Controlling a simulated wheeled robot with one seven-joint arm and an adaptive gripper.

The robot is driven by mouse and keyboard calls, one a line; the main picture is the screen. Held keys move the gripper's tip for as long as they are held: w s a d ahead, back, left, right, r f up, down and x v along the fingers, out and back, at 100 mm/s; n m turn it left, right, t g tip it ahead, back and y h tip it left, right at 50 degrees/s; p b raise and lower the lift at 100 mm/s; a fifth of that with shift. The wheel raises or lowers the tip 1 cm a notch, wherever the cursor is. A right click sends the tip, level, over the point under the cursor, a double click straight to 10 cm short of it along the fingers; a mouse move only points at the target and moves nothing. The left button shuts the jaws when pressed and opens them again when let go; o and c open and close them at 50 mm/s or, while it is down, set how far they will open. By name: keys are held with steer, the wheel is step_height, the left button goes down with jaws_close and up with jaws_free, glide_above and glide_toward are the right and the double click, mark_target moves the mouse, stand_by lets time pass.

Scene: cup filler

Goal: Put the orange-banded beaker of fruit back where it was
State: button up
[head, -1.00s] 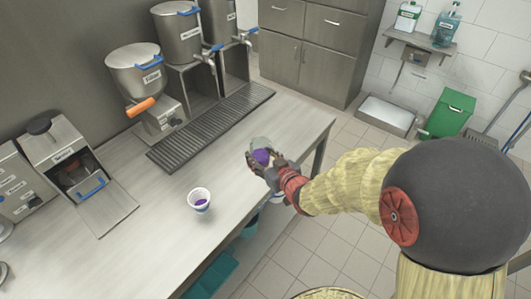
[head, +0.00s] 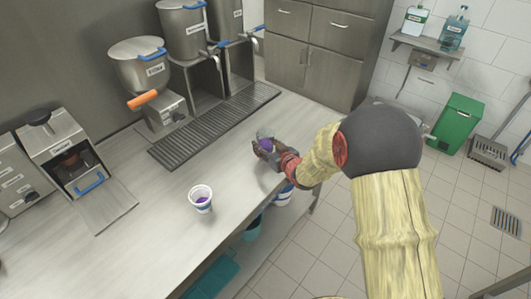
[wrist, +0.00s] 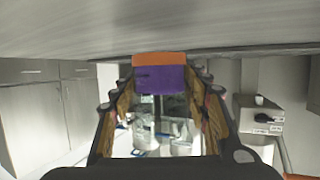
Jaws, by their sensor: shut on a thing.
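My gripper (head: 268,150) is shut on the beaker (head: 265,136) over the right part of the counter, near its front edge. I cannot tell whether the beaker touches the counter. A white cup (head: 201,199) with purple in it stands on the counter to the left, apart from my gripper.
A dark slotted drip tray (head: 215,128) lies along the counter's back, before several steel dispensers (head: 140,66). One has an orange handle (head: 142,100). An open steel machine (head: 62,150) stands at left. The counter between the white cup and tray is clear. Teal bins (head: 212,275) sit below.

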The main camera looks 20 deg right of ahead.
steer(key=shift+f+b, duration=0.35)
steer(key=shift+f, duration=1.15)
steer(key=shift+f, duration=0.25)
steer(key=o, duration=1.3)
steer(key=shift+o, duration=0.3)
steer(key=shift+r, duration=0.1)
